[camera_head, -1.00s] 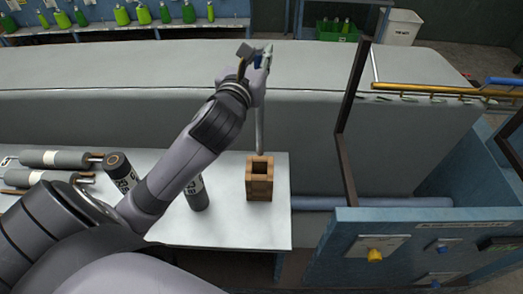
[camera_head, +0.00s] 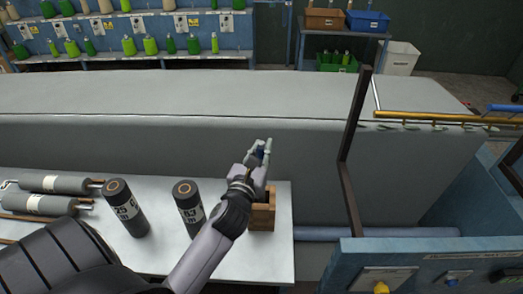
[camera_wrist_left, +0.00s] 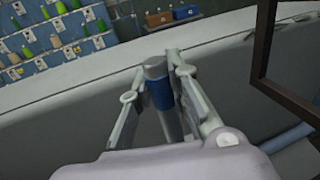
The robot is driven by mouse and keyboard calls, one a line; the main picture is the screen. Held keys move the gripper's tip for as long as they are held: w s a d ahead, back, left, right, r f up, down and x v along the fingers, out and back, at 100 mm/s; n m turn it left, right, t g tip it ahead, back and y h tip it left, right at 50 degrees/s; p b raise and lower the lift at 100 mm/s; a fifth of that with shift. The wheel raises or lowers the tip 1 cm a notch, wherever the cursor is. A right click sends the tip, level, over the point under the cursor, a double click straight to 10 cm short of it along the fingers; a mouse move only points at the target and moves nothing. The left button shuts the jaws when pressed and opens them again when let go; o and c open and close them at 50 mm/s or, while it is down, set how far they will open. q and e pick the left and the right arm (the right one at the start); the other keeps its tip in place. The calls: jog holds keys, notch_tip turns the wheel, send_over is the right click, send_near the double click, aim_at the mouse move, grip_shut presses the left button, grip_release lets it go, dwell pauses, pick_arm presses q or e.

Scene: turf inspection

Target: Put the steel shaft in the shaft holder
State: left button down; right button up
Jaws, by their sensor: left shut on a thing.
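The steel shaft (camera_wrist_left: 155,69) is grey with a blue band and stands between my left gripper's fingers in the left wrist view. My left gripper (camera_head: 262,149) is shut on the shaft near its top, directly above the shaft holder. The shaft holder (camera_head: 262,217) is a brown wooden block at the right end of the white table. My gripper and wrist cover its opening and left part in the head view. The shaft's lower end is hidden, so I cannot tell how deep it sits in the holder. My right gripper is not in view.
Two dark upright rollers (camera_head: 124,209) and (camera_head: 188,206) stand left of the holder on the white table (camera_head: 272,262). Grey rollers (camera_head: 52,184) lie at the far left. A dark metal frame (camera_head: 352,130) and a blue machine (camera_head: 430,262) stand to the right.

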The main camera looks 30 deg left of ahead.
pick_arm(q)
jog(key=shift+w+f, duration=0.1)
jog(key=shift+f, duration=0.1)
jog(key=shift+f, duration=0.2)
jog(key=c, duration=1.5)
grip_release()
